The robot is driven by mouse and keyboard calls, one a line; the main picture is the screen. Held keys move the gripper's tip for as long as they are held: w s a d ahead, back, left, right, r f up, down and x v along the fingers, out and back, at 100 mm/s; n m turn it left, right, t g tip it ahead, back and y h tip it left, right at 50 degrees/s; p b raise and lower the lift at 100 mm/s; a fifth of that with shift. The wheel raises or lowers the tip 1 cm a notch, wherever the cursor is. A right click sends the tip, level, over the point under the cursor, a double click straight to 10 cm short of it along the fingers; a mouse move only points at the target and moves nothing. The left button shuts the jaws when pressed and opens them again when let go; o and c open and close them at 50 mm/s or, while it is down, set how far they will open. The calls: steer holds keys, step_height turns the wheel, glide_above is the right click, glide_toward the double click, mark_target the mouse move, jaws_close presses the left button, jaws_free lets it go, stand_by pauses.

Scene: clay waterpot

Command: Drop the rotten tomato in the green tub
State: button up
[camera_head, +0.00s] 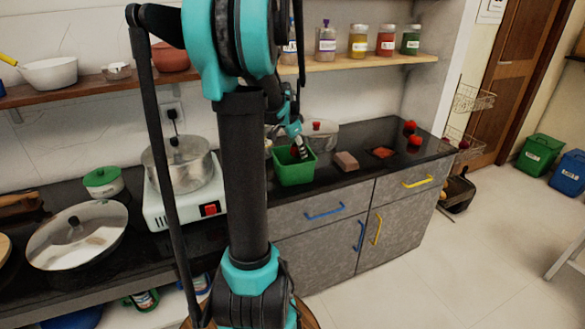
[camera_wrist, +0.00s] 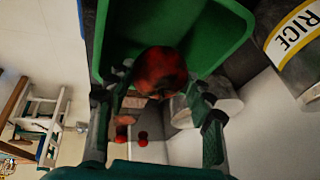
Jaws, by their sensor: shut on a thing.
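The rotten tomato (camera_wrist: 160,72) is red with dark patches and sits between the two fingers of my gripper (camera_wrist: 160,84) in the wrist view. My gripper is shut on it. The green tub (camera_wrist: 222,42) fills the area behind the tomato there. In the head view the green tub (camera_head: 295,175) stands on the dark counter, and my gripper (camera_head: 299,146) reaches down at its opening. From these views I cannot tell whether the tomato touches the tub.
Two red tomatoes (camera_head: 414,140) lie at the counter's right end. A brown block (camera_head: 346,161) and a reddish flat piece (camera_head: 382,152) lie right of the tub. A RICE container (camera_wrist: 298,48) is close by.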

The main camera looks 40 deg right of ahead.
steer(key=shift+f, duration=0.2)
steer(key=o, duration=1.3)
steer(key=v, duration=1.2)
steer(key=shift+s, duration=0.1)
